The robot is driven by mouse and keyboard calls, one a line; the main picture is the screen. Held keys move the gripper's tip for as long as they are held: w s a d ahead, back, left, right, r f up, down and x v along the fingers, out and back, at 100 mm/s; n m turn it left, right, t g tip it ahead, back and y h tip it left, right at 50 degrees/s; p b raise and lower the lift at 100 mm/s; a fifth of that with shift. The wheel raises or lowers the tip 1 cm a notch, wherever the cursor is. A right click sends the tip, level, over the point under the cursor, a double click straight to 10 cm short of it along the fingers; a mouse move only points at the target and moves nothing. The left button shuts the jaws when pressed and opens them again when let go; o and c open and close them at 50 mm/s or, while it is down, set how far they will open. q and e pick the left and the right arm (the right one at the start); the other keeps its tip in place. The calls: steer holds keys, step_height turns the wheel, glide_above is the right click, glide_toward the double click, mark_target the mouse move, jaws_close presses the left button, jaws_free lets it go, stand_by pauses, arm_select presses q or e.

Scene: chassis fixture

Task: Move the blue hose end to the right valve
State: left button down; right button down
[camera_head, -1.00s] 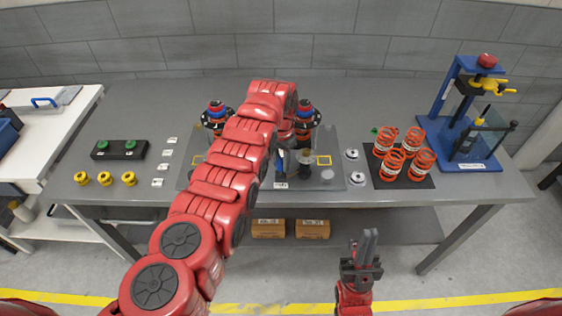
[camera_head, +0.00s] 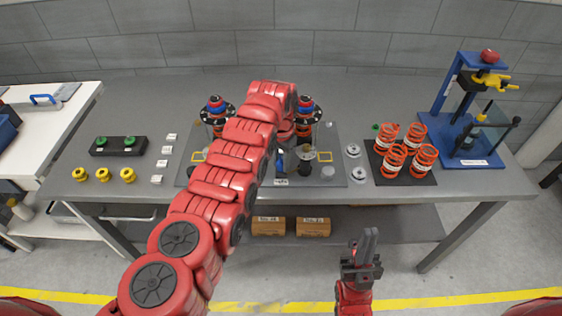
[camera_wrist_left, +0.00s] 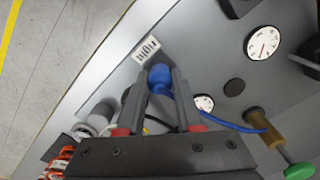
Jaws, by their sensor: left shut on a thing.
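The blue hose end (camera_wrist_left: 160,78) is between the two fingers of my left gripper (camera_wrist_left: 163,88), which is shut on it in the wrist view. The blue hose (camera_wrist_left: 225,122) runs from there to a brass fitting (camera_wrist_left: 256,122) with a green knob. In the head view, my left arm hides most of this gripper, and a bit of blue (camera_head: 280,161) shows beside it. A dark-topped fitting (camera_head: 305,167) stands just right of it; I cannot tell whether this is the right valve. My right gripper (camera_head: 362,250) looks shut and empty, in front of the table.
The grey fixture plate (camera_head: 338,150) carries two coil-over units, the right one (camera_head: 305,108) partly behind my arm. A black mat (camera_head: 413,180) with several orange springs and a blue press (camera_head: 470,115) stand to the right. A white label (camera_wrist_left: 145,48) lies close to the hose end.

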arm_select(q)
steer(key=shift+b, duration=0.45)
stand_by(0.3)
steer(key=shift+f, duration=0.25)
steer(key=shift+b, duration=0.5)
stand_by(0.3)
steer(key=shift+f, duration=0.1)
stand_by(0.4)
steer(key=c, duration=0.5)
jaws_free()
